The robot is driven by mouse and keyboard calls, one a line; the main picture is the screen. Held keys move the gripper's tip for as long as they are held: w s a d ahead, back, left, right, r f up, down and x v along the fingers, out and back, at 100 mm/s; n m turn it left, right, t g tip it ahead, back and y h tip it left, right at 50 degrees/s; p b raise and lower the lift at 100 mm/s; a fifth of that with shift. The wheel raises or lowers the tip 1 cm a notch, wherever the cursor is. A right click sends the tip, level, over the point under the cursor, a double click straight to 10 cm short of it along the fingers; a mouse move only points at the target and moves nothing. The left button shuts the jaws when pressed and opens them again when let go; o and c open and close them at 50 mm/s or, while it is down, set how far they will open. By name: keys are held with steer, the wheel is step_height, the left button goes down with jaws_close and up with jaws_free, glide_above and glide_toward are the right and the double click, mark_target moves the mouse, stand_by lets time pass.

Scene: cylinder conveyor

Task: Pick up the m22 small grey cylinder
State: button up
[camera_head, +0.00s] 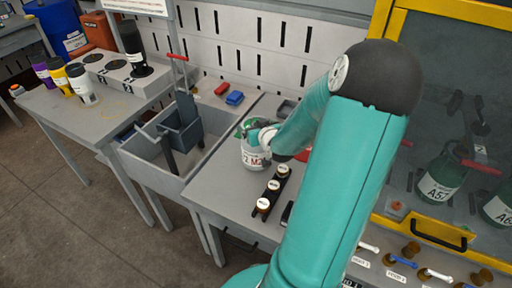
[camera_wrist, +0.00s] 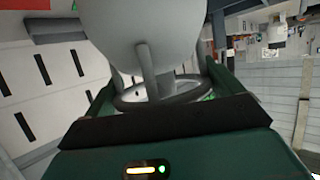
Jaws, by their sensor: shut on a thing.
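A small pale grey cylinder (camera_head: 251,156) with a white label and red lettering, partly readable as "M2", is upright at the back of the middle table. My gripper (camera_head: 260,135) is at its top, and my arm hides part of it. In the wrist view the cylinder's rounded grey body (camera_wrist: 150,35) fills the upper middle, with posts and a ring handle facing my palm. My dark green fingers lie on either side of the ring, shut on the cylinder. I cannot tell whether its base touches the table.
A rack of small brown bottles (camera_head: 273,190) lies just in front of the cylinder. A grey sink basin (camera_head: 165,160) is to the left. A yellow-framed cabinet (camera_head: 385,200) with green cylinders stands right. Red and blue items (camera_head: 235,98) lie behind.

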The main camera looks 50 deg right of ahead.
steer(key=shift+w+r, duration=0.1)
steer(key=shift+d+r, duration=0.1)
steer(key=shift+r, duration=0.05)
